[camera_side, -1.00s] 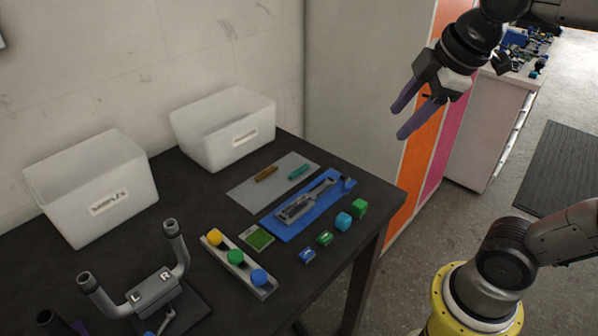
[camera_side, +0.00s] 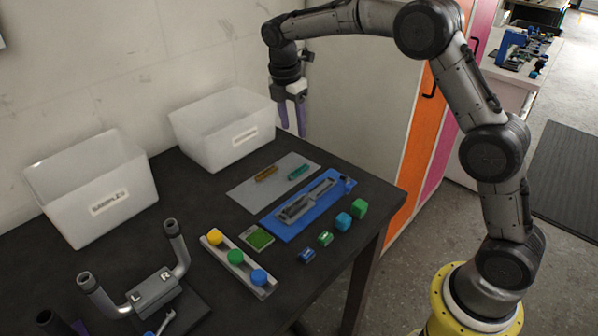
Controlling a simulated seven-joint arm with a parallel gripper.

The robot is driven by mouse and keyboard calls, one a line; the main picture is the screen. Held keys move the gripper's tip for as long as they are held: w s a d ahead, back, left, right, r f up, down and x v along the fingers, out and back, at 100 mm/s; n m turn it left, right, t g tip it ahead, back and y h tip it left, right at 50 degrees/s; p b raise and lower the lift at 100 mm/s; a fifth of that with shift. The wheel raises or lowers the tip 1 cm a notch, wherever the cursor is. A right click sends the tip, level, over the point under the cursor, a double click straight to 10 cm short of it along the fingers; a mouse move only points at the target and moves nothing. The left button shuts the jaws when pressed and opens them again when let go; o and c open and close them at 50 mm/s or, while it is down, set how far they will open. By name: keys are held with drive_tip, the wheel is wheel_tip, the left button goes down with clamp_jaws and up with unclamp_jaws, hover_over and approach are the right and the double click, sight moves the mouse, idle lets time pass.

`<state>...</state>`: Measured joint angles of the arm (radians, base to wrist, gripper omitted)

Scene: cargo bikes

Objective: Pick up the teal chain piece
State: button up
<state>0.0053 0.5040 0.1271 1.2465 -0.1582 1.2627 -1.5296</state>
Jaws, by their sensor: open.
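The teal chain piece (camera_side: 298,172) lies on a grey mat (camera_side: 247,194) near the back right of the dark table. A brown chain piece (camera_side: 266,173) lies to its left on the same mat. My gripper (camera_side: 292,134) is open and empty. It points down and appears above the teal piece in the picture, with a clear gap between them. Its purple fingers hide none of the teal piece.
A white bin (camera_side: 196,148) stands behind the mat, and a second bin (camera_side: 60,209) stands at left. A blue mat (camera_side: 288,233) with a grey tool lies in front. Several small blocks (camera_side: 343,222), a button strip (camera_side: 215,252) and a handlebar stand (camera_side: 150,287) are nearer.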

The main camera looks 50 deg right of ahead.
sight(299, 170)
drive_tip(key=f, duration=0.4)
drive_tip(key=d+f, duration=0.1)
drive_tip(key=f, duration=0.4)
drive_tip(key=d+f, duration=0.1)
drive_tip(key=f, duration=0.3)
drive_tip(key=shift+w+f, duration=0.1)
drive_tip(key=shift+f, duration=0.25)
clamp_jaws()
